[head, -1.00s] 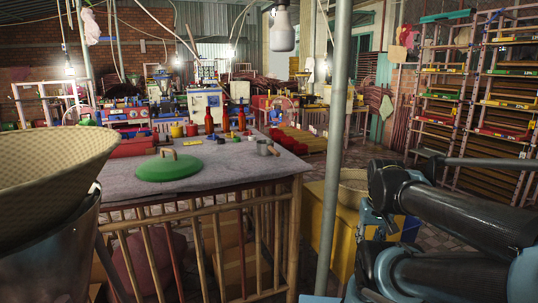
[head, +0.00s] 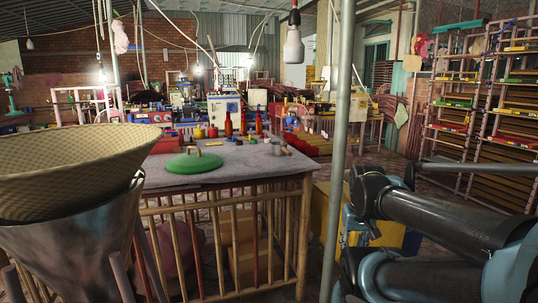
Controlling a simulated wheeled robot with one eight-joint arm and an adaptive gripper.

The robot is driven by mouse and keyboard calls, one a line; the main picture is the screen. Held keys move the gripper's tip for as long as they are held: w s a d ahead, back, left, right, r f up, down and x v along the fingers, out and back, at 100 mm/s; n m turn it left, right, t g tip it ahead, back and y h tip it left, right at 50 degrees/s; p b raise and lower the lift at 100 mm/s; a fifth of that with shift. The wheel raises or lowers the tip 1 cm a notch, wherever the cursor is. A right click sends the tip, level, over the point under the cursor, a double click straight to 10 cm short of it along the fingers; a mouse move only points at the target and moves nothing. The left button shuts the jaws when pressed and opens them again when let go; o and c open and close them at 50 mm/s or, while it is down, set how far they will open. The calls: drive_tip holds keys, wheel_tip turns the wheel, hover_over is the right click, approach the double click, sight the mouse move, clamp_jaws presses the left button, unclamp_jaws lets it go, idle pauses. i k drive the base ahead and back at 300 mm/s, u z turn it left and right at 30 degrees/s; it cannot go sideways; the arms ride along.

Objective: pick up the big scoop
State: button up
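A small grey metal cup-shaped thing (head: 279,147), which looks like a scoop, stands on the grey-topped table near its right end. A short brownish piece shows at its right side and may be its handle. It is small and far off, so I cannot tell whether it is the big scoop. Black and blue links of my arm fill the lower right of the head view, well to the right of the table. My gripper is not in view.
A green lid (head: 194,163) lies on the table (head: 240,175). A woven basket (head: 75,172) on a metal funnel (head: 75,250) blocks the left foreground. A grey pole (head: 338,150) stands between the table and my arm. A yellow bin (head: 322,240) sits behind the pole. Racks (head: 450,100) stand at right.

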sight(278, 148)
drive_tip(key=u, duration=0.4)
drive_tip(key=i, duration=1)
drive_tip(key=z, duration=0.05)
drive_tip(key=k, duration=0.5)
drive_tip(key=u, duration=3.85)
drive_tip(key=k, duration=0.15)
drive_tip(key=z, duration=0.3)
